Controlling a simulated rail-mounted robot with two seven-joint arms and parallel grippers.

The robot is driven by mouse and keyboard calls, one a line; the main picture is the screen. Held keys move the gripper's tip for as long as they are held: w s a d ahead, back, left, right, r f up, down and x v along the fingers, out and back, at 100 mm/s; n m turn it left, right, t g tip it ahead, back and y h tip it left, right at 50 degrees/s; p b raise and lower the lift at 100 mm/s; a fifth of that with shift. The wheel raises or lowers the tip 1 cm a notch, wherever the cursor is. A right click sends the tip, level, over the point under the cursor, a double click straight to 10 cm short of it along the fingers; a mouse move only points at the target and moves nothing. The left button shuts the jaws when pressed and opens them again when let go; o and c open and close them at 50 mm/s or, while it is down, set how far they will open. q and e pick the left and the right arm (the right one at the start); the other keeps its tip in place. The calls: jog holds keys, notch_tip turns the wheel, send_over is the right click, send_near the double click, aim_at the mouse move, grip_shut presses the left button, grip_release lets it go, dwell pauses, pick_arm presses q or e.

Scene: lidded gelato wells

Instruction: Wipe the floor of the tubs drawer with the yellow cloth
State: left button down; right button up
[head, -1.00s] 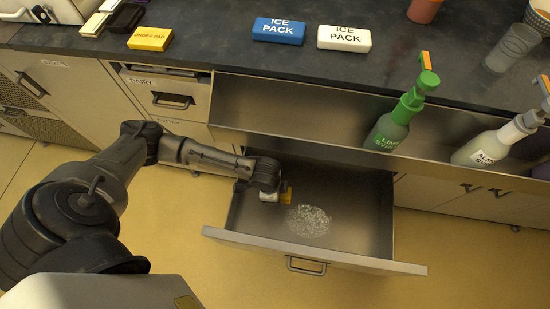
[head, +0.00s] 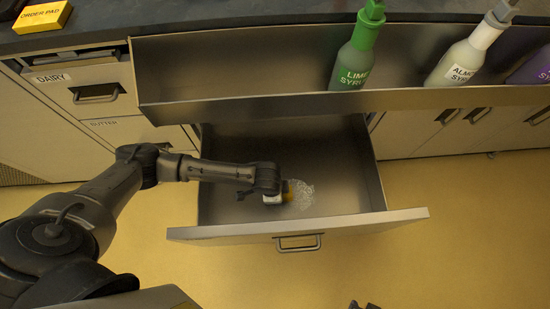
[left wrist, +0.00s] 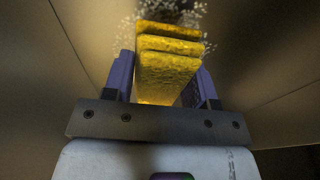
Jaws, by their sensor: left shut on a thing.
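The tubs drawer (head: 345,190) is pulled open below the counter, with a bare grey metal floor. A pale speckled patch (head: 304,197) lies on that floor; it also shows around the cloth's far end in the left wrist view (left wrist: 124,38). My left gripper (head: 281,194) is down inside the drawer at the patch's left edge. It is shut on the folded yellow cloth (left wrist: 168,70), which sits between its fingers and overlaps part of the patch. Contact between cloth and floor is hard to tell. A small dark tip at the head view's bottom edge may be my right gripper (head: 365,305).
The drawer's front panel (head: 220,234) stands on the near side. A metal rail trough (head: 230,100) hangs above the drawer's back, holding the lime syrup bottle (head: 355,58) and almond syrup bottle (head: 470,55). The dairy drawer (head: 98,95) is shut at left.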

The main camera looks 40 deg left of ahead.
aim_at(305, 196)
pick_arm(q)
notch_tip(305, 196, down, 4)
jog(key=b, duration=0.3)
jog(key=shift+r, duration=0.25)
jog(key=shift+w+d+r+p, duration=0.45)
jog(key=shift+w+d+p, duration=0.15)
jog(key=shift+d, duration=0.1)
jog(key=w+d, duration=0.1)
jog(key=d, duration=0.1)
jog(key=w+d, duration=0.1)
jog(key=w, duration=0.1)
jog(key=shift+d+p, duration=0.4)
jog(key=shift+w+d+f, duration=0.1)
jog(key=shift+w+d, duration=1)
jog(key=shift+d, duration=0.2)
pick_arm(e)
jog(key=shift+f, duration=0.95)
pick_arm(q)
jog(key=shift+f, duration=0.7)
jog(key=shift+c, duration=1.7)
grip_release()
jog(key=c, duration=0.3)
pick_arm(e)
jog(key=shift+a, duration=0.1)
